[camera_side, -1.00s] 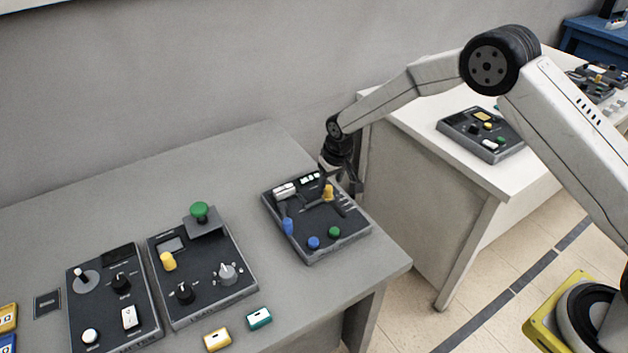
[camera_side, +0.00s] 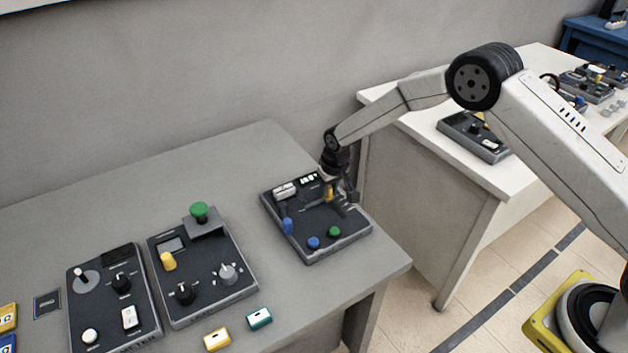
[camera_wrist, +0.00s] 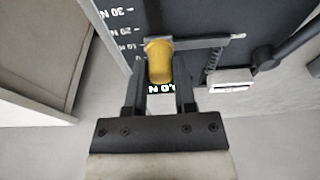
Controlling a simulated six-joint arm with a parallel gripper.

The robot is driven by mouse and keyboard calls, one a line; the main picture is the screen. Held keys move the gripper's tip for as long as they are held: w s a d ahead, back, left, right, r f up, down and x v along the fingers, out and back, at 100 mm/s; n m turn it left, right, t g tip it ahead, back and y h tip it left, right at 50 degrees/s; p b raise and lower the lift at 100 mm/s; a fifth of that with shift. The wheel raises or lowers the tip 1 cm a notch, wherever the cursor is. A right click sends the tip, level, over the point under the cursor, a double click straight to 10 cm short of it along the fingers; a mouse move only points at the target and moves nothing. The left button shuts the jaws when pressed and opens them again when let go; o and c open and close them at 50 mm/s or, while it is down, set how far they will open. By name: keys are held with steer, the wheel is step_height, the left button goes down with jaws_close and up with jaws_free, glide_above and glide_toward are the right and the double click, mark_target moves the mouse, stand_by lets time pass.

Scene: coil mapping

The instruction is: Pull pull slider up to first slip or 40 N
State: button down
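The pull slider's yellow knob (camera_wrist: 159,62) sits near the low end of a printed N scale in the wrist view. In the side view the yellow knob (camera_side: 329,192) is partly covered by my gripper (camera_side: 337,196), at the right half of the dark panel (camera_side: 320,245). In the wrist view my gripper's fingers (camera_wrist: 160,80) stand on either side of the knob, close to it. I cannot tell whether they touch it. A small lit display (camera_wrist: 160,88) shows between the fingers, its reading ending in N and partly hidden.
Blue knobs (camera_side: 314,243) and a green knob (camera_side: 334,232) are on the same panel. Other panels with knobs and a green button (camera_side: 200,211) stand to the left. The table edge is just right of the panel, with a white table (camera_side: 430,160) beyond.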

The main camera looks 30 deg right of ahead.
mark_target(334, 205)
steer(key=shift+s, duration=1.1)
stand_by(1.2)
steer(key=c, duration=0.5)
jaws_free()
steer(key=shift+r, duration=0.15)
step_height(334, 205, up, 7)
steer(key=shift+f, duration=0.15)
stand_by(0.4)
stand_by(0.4)
